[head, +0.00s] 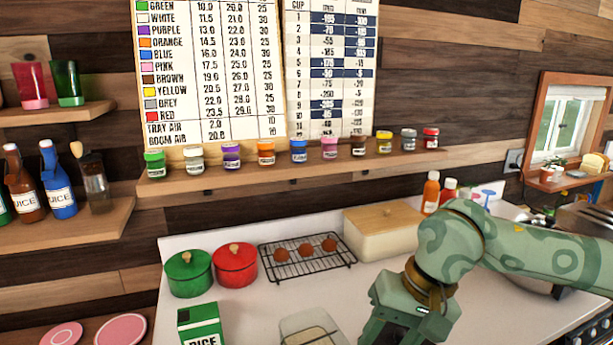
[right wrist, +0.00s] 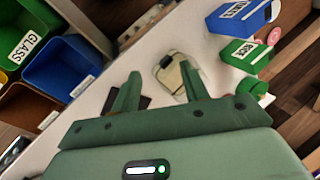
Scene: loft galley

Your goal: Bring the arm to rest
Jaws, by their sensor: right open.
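My right arm comes in from the right in the head view, and its green gripper (head: 405,312) hangs over the white counter (head: 275,300), with its fingertips cut off by the bottom edge. In the right wrist view the two fingers of this gripper (right wrist: 160,88) stand apart with nothing held between them. A clear, pale dish (right wrist: 168,72) lies on the counter beyond the fingertips, partly hidden by one finger. It also shows in the head view (head: 308,322). My left gripper is in neither view.
Green pot (head: 188,274), red pot (head: 235,267), wire rack (head: 305,262) and lidded box (head: 383,235) stand along the back. A green rice box (head: 200,322) stands at front left. Several bins, one blue (right wrist: 62,68), are at left in the wrist view.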

